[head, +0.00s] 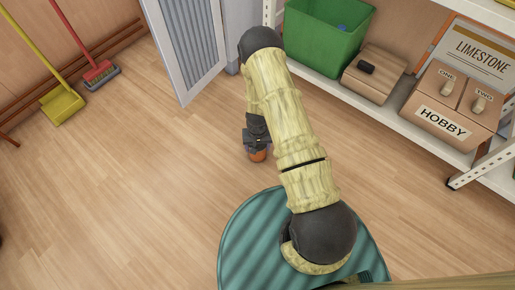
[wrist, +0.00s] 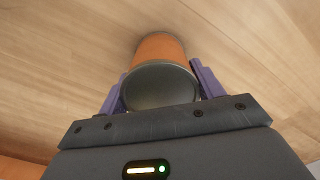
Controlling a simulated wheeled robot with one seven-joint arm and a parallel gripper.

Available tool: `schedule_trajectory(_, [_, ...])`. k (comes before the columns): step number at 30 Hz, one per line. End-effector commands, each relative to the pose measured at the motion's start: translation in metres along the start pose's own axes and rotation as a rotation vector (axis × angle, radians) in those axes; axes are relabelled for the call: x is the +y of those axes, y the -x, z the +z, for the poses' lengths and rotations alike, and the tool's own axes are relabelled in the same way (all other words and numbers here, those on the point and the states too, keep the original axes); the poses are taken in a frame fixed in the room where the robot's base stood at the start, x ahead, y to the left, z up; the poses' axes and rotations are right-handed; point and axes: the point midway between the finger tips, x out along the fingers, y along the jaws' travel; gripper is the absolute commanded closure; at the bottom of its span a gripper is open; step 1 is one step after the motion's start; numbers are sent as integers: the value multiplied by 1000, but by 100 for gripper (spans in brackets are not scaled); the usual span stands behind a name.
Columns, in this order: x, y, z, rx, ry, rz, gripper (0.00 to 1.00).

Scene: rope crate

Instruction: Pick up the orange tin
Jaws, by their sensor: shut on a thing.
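The orange tin (wrist: 160,47) is between the two purple fingers of my gripper (wrist: 160,88) in the wrist view. Its dark grey round end faces the camera, and its orange side shows beyond it. My gripper is shut on the tin. In the head view the tin (head: 258,156) shows as a small orange patch just below my gripper (head: 259,148), against the wooden floor. Most of it is hidden there by the gripper. I cannot tell whether it touches the floor.
A white shelf (head: 385,110) at the right holds a green bin (head: 318,45), a cardboard box (head: 374,75) and a HOBBY box (head: 445,115). A grey louvred door (head: 190,45) stands behind. A yellow broom (head: 62,103) and red brush (head: 98,73) lean at the left.

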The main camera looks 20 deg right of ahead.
Motion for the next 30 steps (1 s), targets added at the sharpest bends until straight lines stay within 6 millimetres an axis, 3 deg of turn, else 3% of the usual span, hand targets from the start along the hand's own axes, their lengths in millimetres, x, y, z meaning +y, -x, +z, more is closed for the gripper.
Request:
schedule_trajectory(8, [0,14,-1,2,0,0,69])
schedule_trajectory(22, [0,90,0,1,0,0,69])
schedule_trajectory(30, [0,101,0,0,0,0,69])
